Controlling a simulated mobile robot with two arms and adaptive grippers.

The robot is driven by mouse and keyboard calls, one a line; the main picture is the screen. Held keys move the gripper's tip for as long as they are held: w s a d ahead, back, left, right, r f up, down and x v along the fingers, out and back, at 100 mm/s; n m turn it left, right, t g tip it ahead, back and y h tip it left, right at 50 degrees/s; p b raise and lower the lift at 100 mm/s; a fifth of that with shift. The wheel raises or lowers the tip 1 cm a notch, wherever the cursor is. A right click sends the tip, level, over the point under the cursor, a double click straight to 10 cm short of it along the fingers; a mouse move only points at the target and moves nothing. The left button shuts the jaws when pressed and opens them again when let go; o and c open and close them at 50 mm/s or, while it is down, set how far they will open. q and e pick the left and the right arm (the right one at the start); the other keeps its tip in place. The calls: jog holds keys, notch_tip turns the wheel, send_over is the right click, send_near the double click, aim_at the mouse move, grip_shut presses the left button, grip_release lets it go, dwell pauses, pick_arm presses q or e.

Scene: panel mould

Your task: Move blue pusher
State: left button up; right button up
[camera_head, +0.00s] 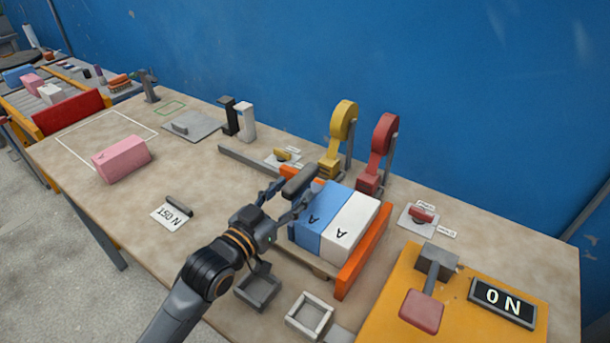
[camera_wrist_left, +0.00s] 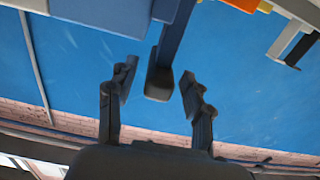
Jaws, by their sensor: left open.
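My left gripper (camera_head: 293,197) is open beside this handle. In the left wrist view, the end of a dark bluish bar (camera_wrist_left: 160,82) shows in the gap between the open fingers (camera_wrist_left: 158,78), with no clear contact. The lower part of the handle is hidden behind the gripper and block. My right gripper is not in view.
A white block (camera_head: 350,226) sits beside the blue one, by an orange rail (camera_head: 362,252). Yellow (camera_head: 343,125) and red (camera_head: 383,145) levers stand behind. Small square frames (camera_head: 309,315) lie in front. A pink block (camera_head: 121,159) is at left, with free table around it.

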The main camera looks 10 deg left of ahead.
aim_at(304, 179)
pick_arm(q)
jog(key=x, duration=0.4)
jog(key=shift+w+d+r, duration=0.1)
jog(key=shift+w, duration=0.05)
jog(key=shift+w+d, duration=0.2)
jog(key=shift+w, duration=0.3)
jog(key=shift+c, duration=0.8)
grip_shut()
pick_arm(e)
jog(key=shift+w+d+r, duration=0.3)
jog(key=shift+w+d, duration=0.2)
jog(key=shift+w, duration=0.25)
